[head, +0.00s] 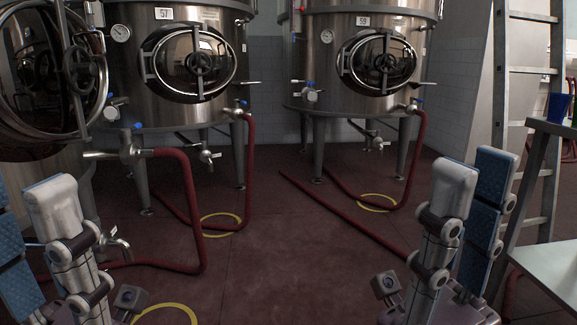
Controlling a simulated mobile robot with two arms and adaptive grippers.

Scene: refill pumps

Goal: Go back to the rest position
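My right gripper (475,172) is at the lower right, fingers pointing up. A pale finger stands on its left and a finger with blue pads on its right; the pad faces show, and it is open and empty. My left gripper (24,200) is at the lower left, cut by the picture edge. Its pale finger and blue pads stand apart, and nothing shows between them. Neither gripper appears to touch anything.
Steel tanks marked 57 (180,100) and 59 (362,105) stand behind. Red hoses (190,205) run over the dark red floor (275,260), with yellow rings (222,231) around some spots. The middle floor is clear.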

